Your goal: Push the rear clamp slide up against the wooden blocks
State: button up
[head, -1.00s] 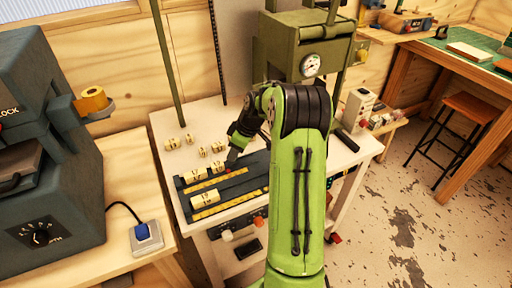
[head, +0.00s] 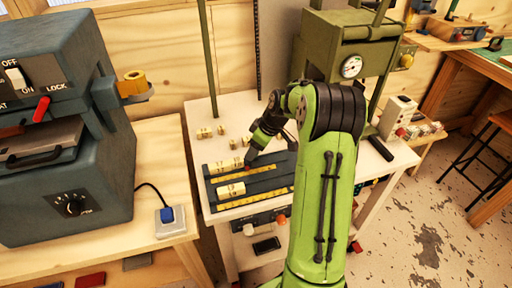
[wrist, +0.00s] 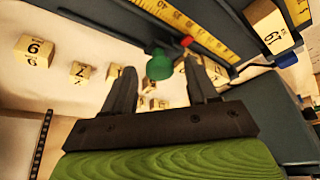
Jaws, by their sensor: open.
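The dark clamp fixture (head: 277,183) lies on the white bench, with two yellow-ruled channels. Numbered wooden blocks (head: 223,166) sit in its rear channel, and another block (head: 231,190) sits in the front one. My gripper (head: 250,162) reaches down at the right end of the rear blocks. A small red part (head: 247,169) shows at its tip, probably on the rear clamp slide; the slide itself is mostly hidden. In the wrist view my gripper (wrist: 160,85) is open, with a green knob (wrist: 160,65) between and beyond its fingertips and the red part (wrist: 186,41) beside it.
Several loose numbered blocks (head: 204,133) lie on the white bench behind the fixture. A green press with a gauge (head: 352,67) stands behind my arm. A grey machine (head: 63,125) fills the left. My arm hides the fixture's right end.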

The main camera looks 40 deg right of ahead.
jog(key=p+v, duration=0.4)
jog(key=v, duration=1.1)
jog(key=shift+r, duration=0.3)
jog(key=shift+s, duration=0.1)
